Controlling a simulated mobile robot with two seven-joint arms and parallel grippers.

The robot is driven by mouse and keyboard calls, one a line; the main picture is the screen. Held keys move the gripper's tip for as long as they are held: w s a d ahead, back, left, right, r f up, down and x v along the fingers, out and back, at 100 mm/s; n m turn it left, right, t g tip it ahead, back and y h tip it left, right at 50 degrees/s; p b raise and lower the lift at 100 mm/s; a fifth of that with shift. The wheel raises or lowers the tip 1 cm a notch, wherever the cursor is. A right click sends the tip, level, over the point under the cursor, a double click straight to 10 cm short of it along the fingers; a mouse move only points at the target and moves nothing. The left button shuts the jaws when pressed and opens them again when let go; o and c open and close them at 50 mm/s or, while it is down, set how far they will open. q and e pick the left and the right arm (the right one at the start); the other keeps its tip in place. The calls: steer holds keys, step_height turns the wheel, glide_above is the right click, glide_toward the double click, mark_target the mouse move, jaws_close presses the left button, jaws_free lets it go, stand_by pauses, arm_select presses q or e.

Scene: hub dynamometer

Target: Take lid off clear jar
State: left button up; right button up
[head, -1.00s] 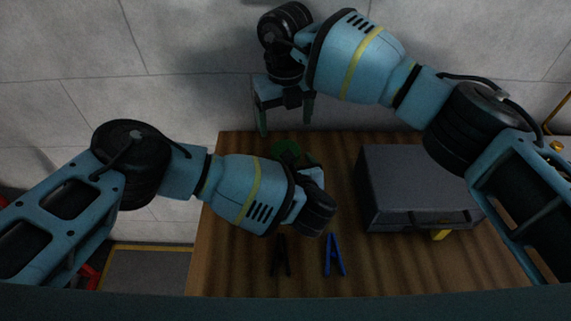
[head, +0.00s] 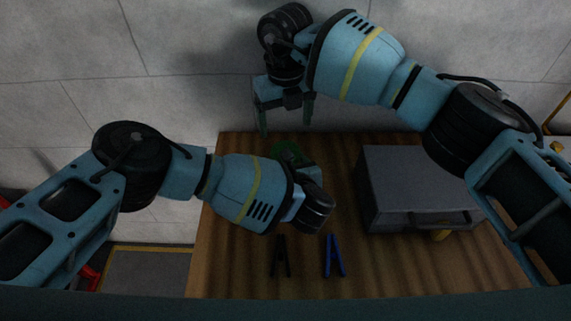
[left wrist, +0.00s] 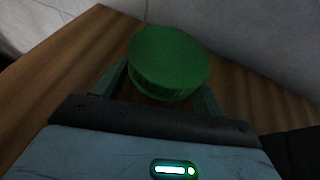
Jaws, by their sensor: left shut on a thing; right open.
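The green round lid (head: 286,152) shows near the back left of the wooden table, partly behind my left wrist in the head view. In the left wrist view the lid (left wrist: 168,60) sits between the two fingers, its flat top and ridged side in sight. My left gripper (left wrist: 165,88) is shut on the lid. The clear jar cannot be made out, so I cannot tell whether the lid is on it or apart from it. My right gripper (head: 285,112) is open and empty above the table's back edge, fingers pointing down.
A grey box (head: 410,185) with a front handle stands on the right of the table (head: 225,250). A black clip-like thing (head: 281,256) and a blue one (head: 334,256) lie near the front. A grey wall is close behind.

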mark_target(286, 146)
arm_select(q)
steer(key=c, duration=0.3)
arm_select(e)
steer(key=shift+m, duration=0.3)
arm_select(q)
steer(key=shift+c, duration=0.2)
arm_select(e)
steer(key=m, duration=0.3)
steer(key=shift+m, duration=0.3)
steer(key=m, duration=0.4)
steer(key=shift+m, duration=0.4)
steer(key=shift+f, duration=0.1)
steer(key=shift+f, duration=3.9)
